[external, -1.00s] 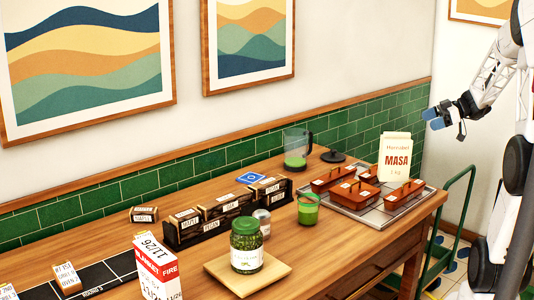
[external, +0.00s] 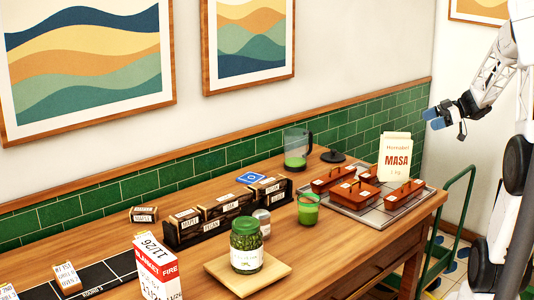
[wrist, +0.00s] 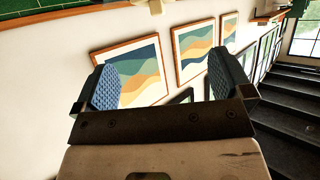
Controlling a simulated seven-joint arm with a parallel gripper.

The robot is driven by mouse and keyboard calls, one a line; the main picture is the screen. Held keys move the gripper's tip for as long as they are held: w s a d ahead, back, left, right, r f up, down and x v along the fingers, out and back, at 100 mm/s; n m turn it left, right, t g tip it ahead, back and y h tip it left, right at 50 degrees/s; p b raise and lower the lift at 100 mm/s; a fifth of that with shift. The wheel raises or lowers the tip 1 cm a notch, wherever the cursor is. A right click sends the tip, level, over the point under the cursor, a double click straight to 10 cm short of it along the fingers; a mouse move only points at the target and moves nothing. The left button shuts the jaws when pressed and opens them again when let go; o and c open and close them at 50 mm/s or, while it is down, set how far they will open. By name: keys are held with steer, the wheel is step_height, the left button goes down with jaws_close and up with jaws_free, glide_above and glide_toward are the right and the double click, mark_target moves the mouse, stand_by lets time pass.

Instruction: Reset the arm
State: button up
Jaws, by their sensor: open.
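My gripper (external: 437,118) is raised at the upper right of the external view, above and to the right of the table's far end. It is clear of everything on the table. In the wrist view my gripper (wrist: 163,82) shows two blue ridged finger pads spread wide apart with nothing between them. Behind the pads are the wall, framed pictures and dark stairs.
The wooden table (external: 330,262) holds a masa bag (external: 395,157), a tray (external: 364,215) with copper-coloured lidded boxes, a green cup (external: 308,211), a green jar (external: 246,246) on a wooden board (external: 275,271), a blender jug (external: 296,150) and labelled blocks. A green cart (external: 447,215) stands right of the table.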

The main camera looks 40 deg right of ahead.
mark_target(409, 138)
steer(key=a+g+h, duration=0.1)
steer(key=w+a+f+g+h, duration=0.1)
steer(key=a+g+h, duration=0.1)
steer(key=w+a+f+g+h, duration=0.1)
steer(key=shift+w+a+f+n+g+h, duration=0.1)
steer(key=shift+w+a+n+g+h, duration=0.05)
steer(key=shift+a+n+g+h, duration=0.15)
steer(key=shift+w+a+r+g+h, duration=0.15)
steer(key=shift+w+a+h, duration=0.1)
steer(key=shift+h, duration=0.3)
steer(key=shift+w+a+r+g+h, duration=0.1)
steer(key=shift+w+g+h, duration=0.1)
steer(key=shift+h, duration=0.35)
steer(key=s+a+r+m+h, duration=0.15)
steer(key=s+a, duration=0.25)
steer(key=a, duration=1.1)
steer(key=s+a+f+m+g+h, duration=0.1)
steer(key=s+a+m, duration=0.7)
steer(key=s+a, duration=0.5)
steer(key=shift+s+f, duration=0.25)
steer(key=shift+s, duration=0.25)
steer(key=shift+o, duration=0.2)
steer(key=shift+w+a+m+g, duration=0.1)
steer(key=shift+m+g, duration=0.15)
